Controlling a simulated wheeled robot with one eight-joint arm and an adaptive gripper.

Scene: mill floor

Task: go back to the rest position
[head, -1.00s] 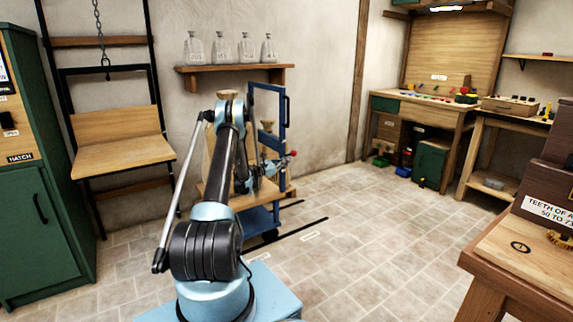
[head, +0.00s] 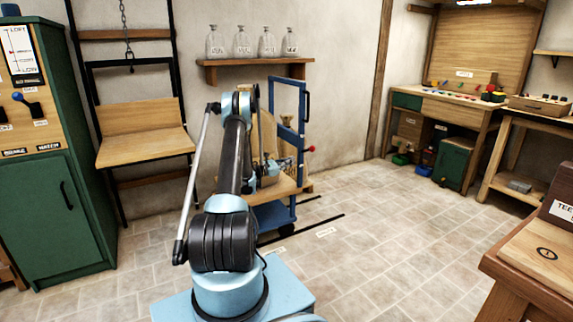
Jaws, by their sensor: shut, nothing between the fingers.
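My arm rises from its light blue base in the middle of the head view, bends at a high elbow and comes down on the far side. My gripper (head: 268,174) hangs beyond the forearm, in front of the blue cart (head: 304,120) with its wooden deck. It is small and partly hidden by my own arm; it looks shut, with nothing held. I cannot tell how far it is from the cart.
A green cabinet (head: 62,215) with levers stands at the left, beside a wooden hoist seat (head: 145,145) on a chain. A shelf (head: 255,72) holds several glass jars. Workbenches (head: 440,108) line the back right. A wooden table (head: 515,262) is near right. The tiled floor (head: 390,220) between is clear.

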